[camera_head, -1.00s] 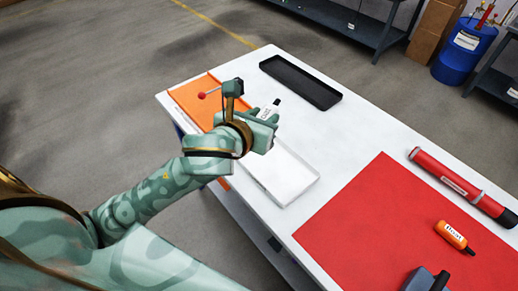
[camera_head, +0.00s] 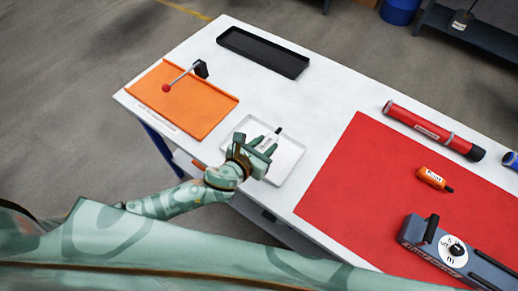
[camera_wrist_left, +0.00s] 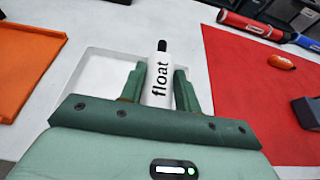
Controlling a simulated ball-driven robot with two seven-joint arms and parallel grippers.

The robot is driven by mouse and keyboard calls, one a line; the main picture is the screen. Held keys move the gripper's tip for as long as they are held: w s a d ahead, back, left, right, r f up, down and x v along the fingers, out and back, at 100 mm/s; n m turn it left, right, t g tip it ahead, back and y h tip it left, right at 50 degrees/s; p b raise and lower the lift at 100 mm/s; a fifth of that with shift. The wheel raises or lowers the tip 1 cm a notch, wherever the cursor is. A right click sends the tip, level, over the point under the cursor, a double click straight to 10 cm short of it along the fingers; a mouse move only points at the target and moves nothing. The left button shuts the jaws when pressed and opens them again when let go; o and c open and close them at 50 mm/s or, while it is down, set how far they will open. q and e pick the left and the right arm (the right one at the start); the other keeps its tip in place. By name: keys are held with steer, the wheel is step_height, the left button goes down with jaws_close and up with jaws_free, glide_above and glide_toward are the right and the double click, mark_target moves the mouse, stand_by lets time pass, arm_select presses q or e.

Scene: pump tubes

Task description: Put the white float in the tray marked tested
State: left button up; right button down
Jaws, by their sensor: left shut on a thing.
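The white float (camera_head: 269,142), with a black tip and the word "float" on its side, is held in my left gripper (camera_head: 264,149). In the left wrist view the float (camera_wrist_left: 158,82) stands between the two green fingers, which are shut on it. The gripper and float are over the white tray (camera_head: 291,152); I cannot tell whether the float touches its floor. An orange tray (camera_head: 190,103) lies to the left, and a black tray (camera_head: 262,52) lies at the back. The tray markings are not legible. My right gripper is not in view.
On the right, a red mat (camera_head: 370,190) carries an orange float (camera_head: 433,178) and a grey device (camera_head: 450,250). A red tube (camera_head: 430,130) lies behind. The white table between the trays is clear.

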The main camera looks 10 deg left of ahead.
mark_target(259, 145)
arm_select(q)
steer(key=w+f, duration=0.1)
steer(key=a+f+b, duration=0.1)
steer(key=f, duration=0.1)
steer(key=w+f+b, duration=0.1)
steer(key=shift+w+a+f, duration=0.35)
steer(key=shift+w+a+f+b, duration=0.25)
steer(key=shift+w+f+b, duration=0.05)
steer(key=shift+f, duration=0.1)
step_height(259, 145, down, 4)
steer(key=shift+w+a+r+b, duration=0.1)
steer(key=shift+w+r+b, duration=0.1)
steer(key=shift+b, duration=1.05)
steer(key=shift+r, duration=0.2)
steer(key=shift+s+f, duration=0.1)
steer(key=shift+f, duration=0.05)
steer(key=o, duration=1)
steer(key=shift+o, duration=0.2)
